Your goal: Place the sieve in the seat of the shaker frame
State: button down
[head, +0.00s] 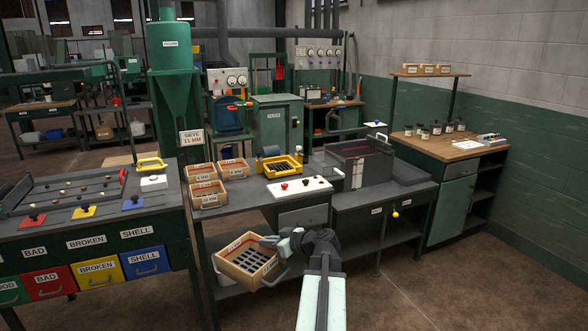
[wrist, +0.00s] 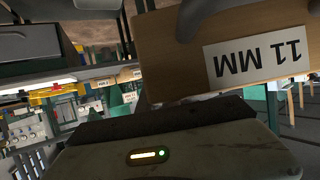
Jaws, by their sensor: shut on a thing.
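My gripper (head: 273,241) is shut on a wooden sieve (head: 235,271) with a dark slotted bottom. The sieve hangs in front of the workbench, below the level of its top. In the wrist view, the sieve (wrist: 160,60) shows its wooden wall close up, with an upside-down "11 MM" label and part of a grey handle. The fingertips' contact is hard to make out. A yellow frame (head: 293,160) with a dark slotted inside stands on the bench top, behind and above the sieve; it looks like the shaker frame. Whether its seat is empty cannot be told.
Several labelled sieves (head: 208,195) stand on the bench's left part, under a "SIEVE 11 MM" sign (head: 192,138). A white panel (head: 308,187) with buttons lies at the bench front. A dark grey machine (head: 360,165) stands right. A sorting table (head: 90,225) stands left.

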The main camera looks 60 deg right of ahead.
aim_at(281, 168)
jog(key=z, duration=0.95)
